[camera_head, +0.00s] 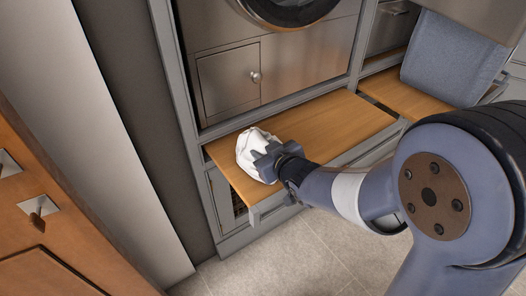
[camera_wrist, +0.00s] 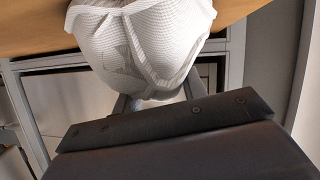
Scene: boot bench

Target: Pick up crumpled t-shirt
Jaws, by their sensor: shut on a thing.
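The crumpled t-shirt (camera_head: 250,150) is a white bundle at the left end of a wooden pull-out shelf in the head view. My gripper (camera_head: 271,160) is shut on its right side. In the wrist view the white t-shirt (camera_wrist: 140,40) fills the upper middle, with folds and a fine grid texture, just beyond the dark gripper body (camera_wrist: 165,125). The fingertips are mostly hidden by the cloth. I cannot tell whether the t-shirt still touches the shelf.
The wooden shelf (camera_head: 312,128) is bare to the right of the t-shirt. A front-loading machine (camera_head: 285,8) and a small metal door (camera_head: 228,78) stand behind it. A blue-grey cloth (camera_head: 450,58) hangs at upper right. A wooden door (camera_head: 40,215) is at left. Floor tiles (camera_head: 290,262) are clear.

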